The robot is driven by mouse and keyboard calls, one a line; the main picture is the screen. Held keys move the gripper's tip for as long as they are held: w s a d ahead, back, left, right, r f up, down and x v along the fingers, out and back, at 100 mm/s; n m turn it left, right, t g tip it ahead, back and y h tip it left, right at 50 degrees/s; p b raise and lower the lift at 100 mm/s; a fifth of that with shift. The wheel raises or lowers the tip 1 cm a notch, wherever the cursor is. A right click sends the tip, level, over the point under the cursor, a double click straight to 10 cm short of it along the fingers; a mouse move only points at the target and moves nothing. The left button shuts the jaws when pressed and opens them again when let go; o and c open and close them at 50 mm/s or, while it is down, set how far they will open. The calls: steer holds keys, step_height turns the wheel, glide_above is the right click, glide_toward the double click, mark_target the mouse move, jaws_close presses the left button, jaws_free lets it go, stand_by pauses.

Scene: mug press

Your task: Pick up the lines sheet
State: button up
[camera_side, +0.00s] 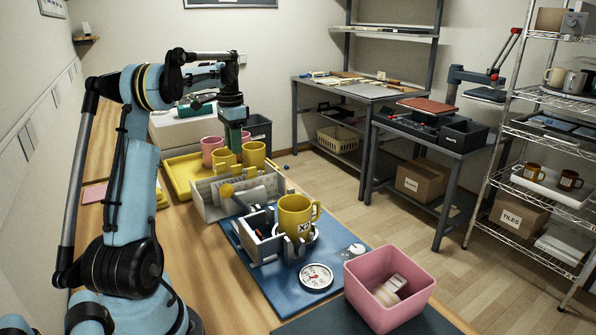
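I cannot make out which, if any, is the lines sheet. A pink sheet or pad (94,193) lies at the left, partly behind my arm. The mug press (262,247) holds a yellow mug (296,214) with dark marking.
A round dial (317,277) lies on the blue mat (282,291). A pink bin (387,310) with contents stands at the front right.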

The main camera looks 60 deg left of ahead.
mark_target(236, 166)
step_height(236, 166, down, 9)
steer(key=shift+s+d+f, duration=0.1)
steer(key=shift+f, duration=0.05)
stand_by(0.4)
steer(key=c, duration=0.5)
